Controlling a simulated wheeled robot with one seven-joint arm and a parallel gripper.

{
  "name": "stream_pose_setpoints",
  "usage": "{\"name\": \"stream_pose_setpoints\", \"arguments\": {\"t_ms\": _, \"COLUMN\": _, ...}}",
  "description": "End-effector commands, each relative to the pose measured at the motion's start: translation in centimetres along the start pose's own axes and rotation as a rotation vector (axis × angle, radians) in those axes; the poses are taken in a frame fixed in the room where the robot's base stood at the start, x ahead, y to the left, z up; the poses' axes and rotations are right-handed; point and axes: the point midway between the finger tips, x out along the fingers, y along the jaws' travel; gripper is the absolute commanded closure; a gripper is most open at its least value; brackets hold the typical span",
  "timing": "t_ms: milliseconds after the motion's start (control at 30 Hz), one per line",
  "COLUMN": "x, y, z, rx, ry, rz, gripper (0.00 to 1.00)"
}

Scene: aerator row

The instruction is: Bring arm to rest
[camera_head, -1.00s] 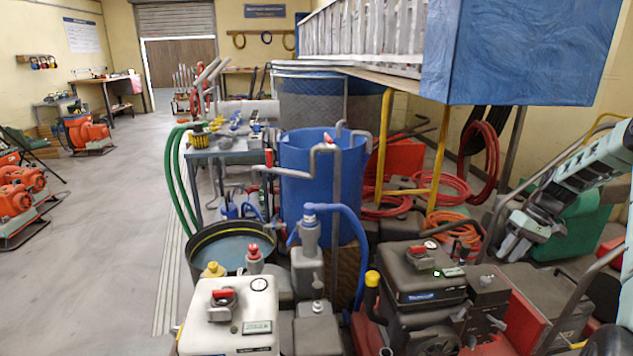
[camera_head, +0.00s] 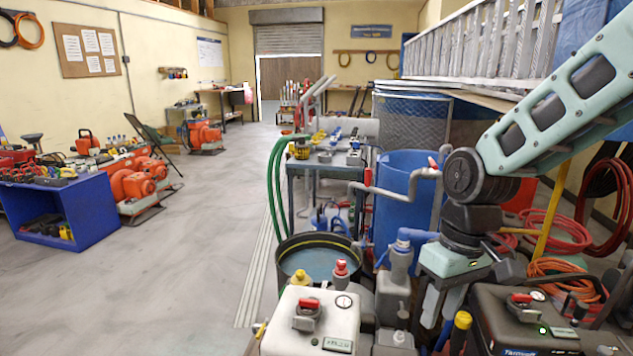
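My arm enters from the right edge and bends down at a dark round joint. My gripper (camera_head: 438,306) hangs from it, pointing down at the lower right of the head view. Its two pale fingers look apart, with nothing seen between them. It is in front of grey pump bottles and left of a black engine unit (camera_head: 535,335) with a red switch. Part of the blue barrel (camera_head: 400,205) is hidden behind the arm.
A white tank unit (camera_head: 310,325) with a red switch stands at the front. A black tub (camera_head: 315,255) and a laden workbench (camera_head: 322,163) lie behind it. A ladder (camera_head: 485,45) lies overhead at right. The floor (camera_head: 190,235) at left is clear, beyond it a blue shelf (camera_head: 85,205).

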Motion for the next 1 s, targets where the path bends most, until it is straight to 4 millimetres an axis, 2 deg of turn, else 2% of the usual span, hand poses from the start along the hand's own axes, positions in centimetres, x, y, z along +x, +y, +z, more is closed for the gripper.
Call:
{"name": "stream_pose_setpoints", "arguments": {"t_ms": 33, "x": 0.0, "y": -2.8, "z": 1.5, "rx": -0.047, "ry": 0.0, "rz": 0.021, "gripper": 0.65}}
{"name": "stream_pose_setpoints", "arguments": {"t_ms": 100, "x": 0.2, "y": -5.5, "z": 3.5, "rx": -0.088, "ry": 0.003, "rz": 0.041, "gripper": 0.65}}
{"name": "stream_pose_setpoints", "arguments": {"t_ms": 200, "x": 0.6, "y": -8.2, "z": 6.0, "rx": -0.135, "ry": 0.008, "rz": 0.063, "gripper": 0.65}}
{"name": "stream_pose_setpoints", "arguments": {"t_ms": 400, "x": 1.2, "y": -11.5, "z": 10.6, "rx": -0.211, "ry": 0.025, "rz": 0.096, "gripper": 0.65}}
{"name": "stream_pose_setpoints", "arguments": {"t_ms": 533, "x": 1.6, "y": -12.8, "z": 13.3, "rx": -0.255, "ry": 0.038, "rz": 0.112, "gripper": 0.65}}
{"name": "stream_pose_setpoints", "arguments": {"t_ms": 600, "x": -0.5, "y": -12.9, "z": 12.9, "rx": -0.242, "ry": 0.036, "rz": 0.109, "gripper": 0.65}}
{"name": "stream_pose_setpoints", "arguments": {"t_ms": 867, "x": -5.2, "y": -13.6, "z": 13.0, "rx": -0.241, "ry": 0.035, "rz": 0.109, "gripper": 0.65}}
{"name": "stream_pose_setpoints", "arguments": {"t_ms": 1000, "x": -8.8, "y": -14.1, "z": 13.1, "rx": -0.24, "ry": 0.035, "rz": 0.108, "gripper": 0.65}}
